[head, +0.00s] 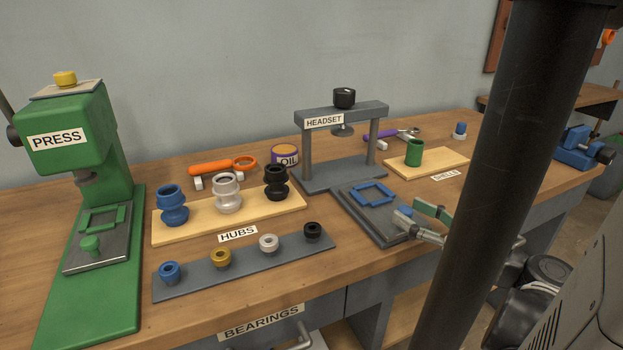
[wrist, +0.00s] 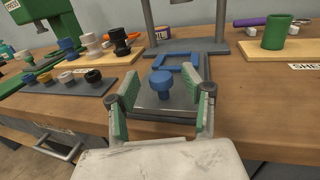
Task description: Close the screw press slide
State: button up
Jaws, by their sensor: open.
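The grey press labelled HEADSET (head: 342,112) has a black knob on top and a screw pad under its crossbar. Its grey slide (head: 365,222) sticks out of the base toward the bench's front edge and carries a blue square frame (head: 372,194). A blue knob (head: 404,212) stands at the slide's front end, and it also shows in the wrist view (wrist: 162,86). My gripper (head: 408,216) is open, with green-padded fingers on either side of this knob. In the wrist view, gaps show between the knob and both fingers (wrist: 163,72).
A green PRESS (head: 100,150) with its own slide stands at the left. Hubs on a wooden board (head: 165,236) and bearings on a grey strip (head: 190,284) lie between. A green shell (head: 414,153) stands at the right on a wooden board. The bench's front edge is close to the slide.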

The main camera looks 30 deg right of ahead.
aim_at(382, 200)
jog(key=shift+w+a, duration=0.2)
jog(key=shift+w, duration=0.9)
jog(key=shift+c, duration=0.2)
grip_shut()
